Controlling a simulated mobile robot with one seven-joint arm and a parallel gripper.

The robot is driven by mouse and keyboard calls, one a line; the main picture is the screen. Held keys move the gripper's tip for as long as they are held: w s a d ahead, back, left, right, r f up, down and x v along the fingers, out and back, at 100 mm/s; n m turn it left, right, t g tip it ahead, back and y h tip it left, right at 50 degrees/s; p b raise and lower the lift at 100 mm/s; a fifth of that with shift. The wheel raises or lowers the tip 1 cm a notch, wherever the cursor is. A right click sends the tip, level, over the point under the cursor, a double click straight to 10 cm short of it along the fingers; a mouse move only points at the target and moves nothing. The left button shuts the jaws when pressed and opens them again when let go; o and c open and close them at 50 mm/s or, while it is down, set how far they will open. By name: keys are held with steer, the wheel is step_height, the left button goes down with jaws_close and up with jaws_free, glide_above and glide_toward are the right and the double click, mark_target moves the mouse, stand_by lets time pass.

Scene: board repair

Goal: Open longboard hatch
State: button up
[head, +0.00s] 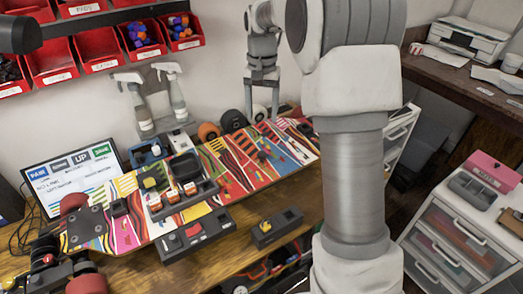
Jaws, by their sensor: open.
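The longboard (236,166) is a brightly striped, multicoloured deck lying across the workbench, with a red wheel (74,203) at its left end. Dark parts sit on its left half, and small dark and red pieces show further right. I cannot tell which part is the hatch, or whether it is open or shut. My gripper (262,116) is above and behind the right part of the board, near the wall. Its fingers point down and are apart with nothing visible between them. My arm covers the board's right end.
A black tray with orange-topped items (183,197), a black box (194,234) and a smaller black box (277,228) are at the board's front. Spray bottles (134,110), a screen (80,178) and red bins (100,52) are behind. A drawer unit (462,240) stands at right.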

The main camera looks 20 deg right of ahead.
mark_target(262, 153)
step_height(262, 153, down, 14)
steer(key=shift+r+b, duration=0.2)
steer(key=shift+b, duration=0.7)
steer(key=shift+c, duration=0.4)
jaws_close()
steer(key=shift+r, duration=0.1)
stand_by(0.3)
